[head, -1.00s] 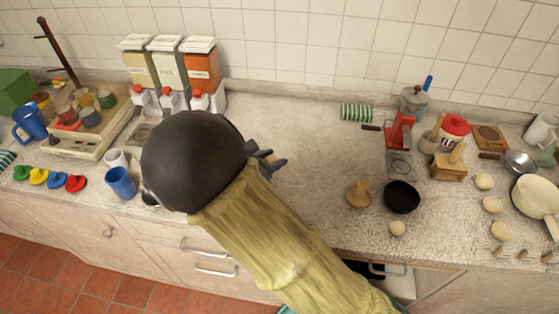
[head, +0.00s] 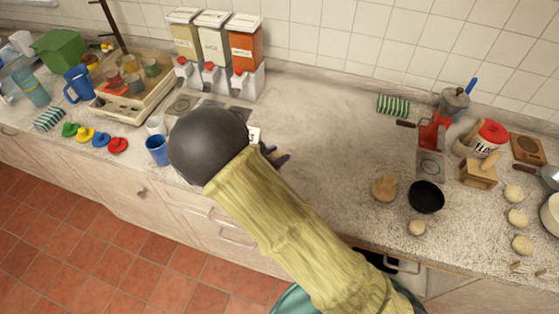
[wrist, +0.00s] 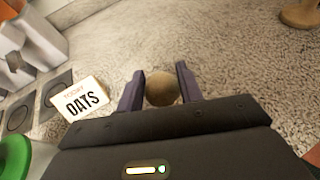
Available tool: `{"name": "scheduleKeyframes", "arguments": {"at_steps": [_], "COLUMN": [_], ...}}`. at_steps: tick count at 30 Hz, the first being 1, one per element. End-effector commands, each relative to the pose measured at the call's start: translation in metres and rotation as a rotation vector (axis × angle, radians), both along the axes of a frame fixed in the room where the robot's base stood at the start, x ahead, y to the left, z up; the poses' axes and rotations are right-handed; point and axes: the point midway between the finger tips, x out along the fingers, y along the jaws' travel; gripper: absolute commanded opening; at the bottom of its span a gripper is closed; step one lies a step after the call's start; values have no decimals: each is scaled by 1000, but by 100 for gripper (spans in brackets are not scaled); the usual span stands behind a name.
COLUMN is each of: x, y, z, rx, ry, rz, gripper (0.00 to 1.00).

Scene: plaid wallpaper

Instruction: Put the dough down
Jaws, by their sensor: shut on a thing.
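My gripper (wrist: 160,85) is shut on a round, pale brown ball of dough (wrist: 161,89), held between its two dark purple fingers in the wrist view. The counter shows beyond it; I cannot tell whether the dough touches it. In the head view my gripper (head: 273,155) shows only its fingertips, past my dark round wrist, over the left-middle of the counter (head: 318,150). Other dough balls (head: 517,218) lie at the right, and one (head: 417,228) lies by a black bowl (head: 426,197).
An OATS card (wrist: 80,98) lies left of my gripper. Dispensers (head: 215,45) stand behind it, and a blue cup (head: 157,150) and coloured lids (head: 101,139) lie to the left. A wooden press (head: 384,188) and red grinder (head: 433,133) stand right. The counter's middle is clear.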

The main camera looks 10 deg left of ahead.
Motion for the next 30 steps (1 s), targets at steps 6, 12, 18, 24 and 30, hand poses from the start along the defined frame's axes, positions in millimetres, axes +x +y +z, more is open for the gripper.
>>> {"name": "scheduleKeyframes", "arguments": {"at_steps": [6, 12, 18, 24, 30], "x": [2, 2, 2, 1, 1], "y": [-2, -3, -3, -2, -2], "z": [-3, -8, -33, -44, -45], "rx": [0, -3, -3, 1, 1], "ry": [-1, 0, 0, -1, -1], "rz": [-6, -6, -6, -5, -5], "gripper": [14, 14, 14, 14, 14]}}
